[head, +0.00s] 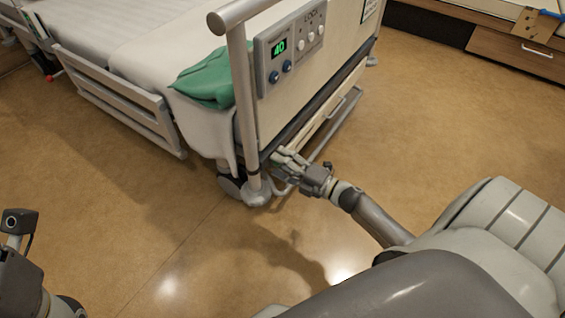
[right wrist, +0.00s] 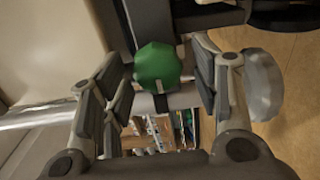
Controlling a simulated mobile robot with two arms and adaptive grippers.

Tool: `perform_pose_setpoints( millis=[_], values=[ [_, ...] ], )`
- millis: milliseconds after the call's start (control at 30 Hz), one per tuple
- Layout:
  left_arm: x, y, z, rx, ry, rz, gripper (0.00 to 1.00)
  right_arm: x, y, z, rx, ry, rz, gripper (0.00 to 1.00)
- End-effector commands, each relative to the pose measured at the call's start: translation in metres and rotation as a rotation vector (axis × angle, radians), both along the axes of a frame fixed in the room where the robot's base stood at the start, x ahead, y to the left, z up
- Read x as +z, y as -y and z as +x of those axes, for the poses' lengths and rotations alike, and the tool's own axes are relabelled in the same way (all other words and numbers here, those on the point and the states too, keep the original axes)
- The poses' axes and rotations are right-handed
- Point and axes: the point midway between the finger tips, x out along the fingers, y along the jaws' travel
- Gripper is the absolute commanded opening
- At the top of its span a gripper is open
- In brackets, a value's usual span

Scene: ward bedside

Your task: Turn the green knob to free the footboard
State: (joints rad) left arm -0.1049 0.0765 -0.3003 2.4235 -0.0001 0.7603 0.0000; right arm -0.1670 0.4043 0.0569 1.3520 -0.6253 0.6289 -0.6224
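The green knob (right wrist: 157,66) shows in the right wrist view, with a small white mark on its lower edge. My right gripper (right wrist: 156,58) is open, with one finger on each side of the knob and a visible gap on both sides. In the head view my right gripper (head: 287,158) is at the lower corner of the bed's footboard (head: 312,75), near the corner post, and the knob is hidden there. The footboard stands upright at the bed end. My left arm shows at the lower left edge, but its gripper fingers are out of view.
A control panel (head: 288,47) with a green display reading 40 is on the footboard. A grey post (head: 242,100) rises at the near corner. A green cloth (head: 206,80) lies on the bed (head: 100,35). A wooden cabinet (head: 510,50) stands back right. The floor (head: 120,215) in front is clear.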

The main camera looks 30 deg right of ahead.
Motion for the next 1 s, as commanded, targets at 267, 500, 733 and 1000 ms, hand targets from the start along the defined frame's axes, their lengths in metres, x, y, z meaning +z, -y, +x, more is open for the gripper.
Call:
perform_pose_setpoints(
  millis=[267,500,733,1000],
  values=[
    [0.001,-0.001,-0.001,0.002,0.006,-0.002,0.4,0.001,0.001,-0.001,-0.001,0.001,0.0,0.57],
    [0.001,0.0,0.0,0.001,0.002,-0.001,0.4,-0.001,0.013,-0.029,-0.002,-0.003,-0.001,0.57],
    [0.0,0.0,0.0,0.0,0.0,0.0,0.4,-0.001,0.031,-0.074,-0.001,-0.003,0.0,0.57],
    [0.0,0.0,0.0,0.0,-0.001,0.0,0.4,0.0,0.045,-0.106,-0.001,0.0,0.0,0.57]
  ],
)
